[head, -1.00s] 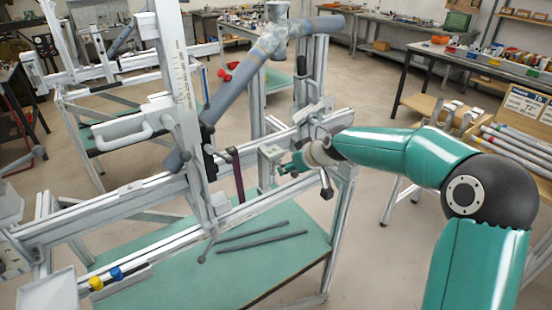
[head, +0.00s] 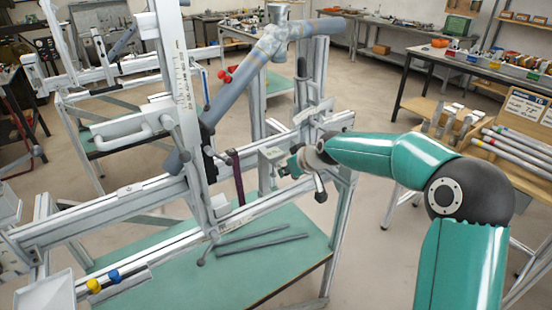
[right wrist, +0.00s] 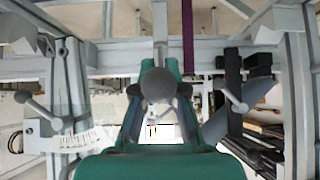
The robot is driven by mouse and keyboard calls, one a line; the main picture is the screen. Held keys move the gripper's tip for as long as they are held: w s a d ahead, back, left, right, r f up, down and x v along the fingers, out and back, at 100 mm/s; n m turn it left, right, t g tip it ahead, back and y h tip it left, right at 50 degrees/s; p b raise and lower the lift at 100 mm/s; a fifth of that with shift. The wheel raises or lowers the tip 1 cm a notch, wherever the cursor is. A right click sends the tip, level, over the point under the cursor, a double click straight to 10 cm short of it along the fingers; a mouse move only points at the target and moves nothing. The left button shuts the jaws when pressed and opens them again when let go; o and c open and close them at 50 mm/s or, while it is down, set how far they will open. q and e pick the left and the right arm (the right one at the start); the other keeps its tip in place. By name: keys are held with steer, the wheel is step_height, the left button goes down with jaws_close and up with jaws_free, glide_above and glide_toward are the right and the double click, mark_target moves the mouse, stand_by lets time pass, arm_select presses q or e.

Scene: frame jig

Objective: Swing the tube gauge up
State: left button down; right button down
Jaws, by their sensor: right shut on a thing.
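My right gripper (head: 284,167) is at the grey jig in the middle of the head view, beside a small light grey block (head: 271,154) on the rail. In the right wrist view its green fingers (right wrist: 160,72) are shut on a dark grey ball knob (right wrist: 158,86). The knob sits on a light grey bar (right wrist: 160,25). I take this knobbed part to be the tube gauge, but the head view hides most of it behind my wrist. My left gripper is not in view.
A grey bike frame tube (head: 240,92) slants across the jig near the scaled upright (head: 183,85). A purple strap (head: 237,178) hangs close to my right gripper. Two dark rods (head: 262,243) lie on the green shelf (head: 200,275). A bench with painted tubes (head: 515,148) stands right.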

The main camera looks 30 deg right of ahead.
mark_target(278, 158)
steer(key=shift+r, duration=0.1)
steer(key=shift+w+r+p, duration=0.2)
steer(key=shift+r+p, duration=0.7)
steer(key=shift+r, duration=0.35)
steer(key=shift+r, duration=0.1)
steer(key=shift+w+r+p, duration=0.2)
steer(key=shift+r+p, duration=0.25)
steer(key=shift+r, duration=0.05)
steer(key=shift+w+r+p, duration=0.15)
steer(key=shift+r+p, duration=0.3)
steer(key=shift+w+r, duration=0.1)
steer(key=shift+r, duration=0.05)
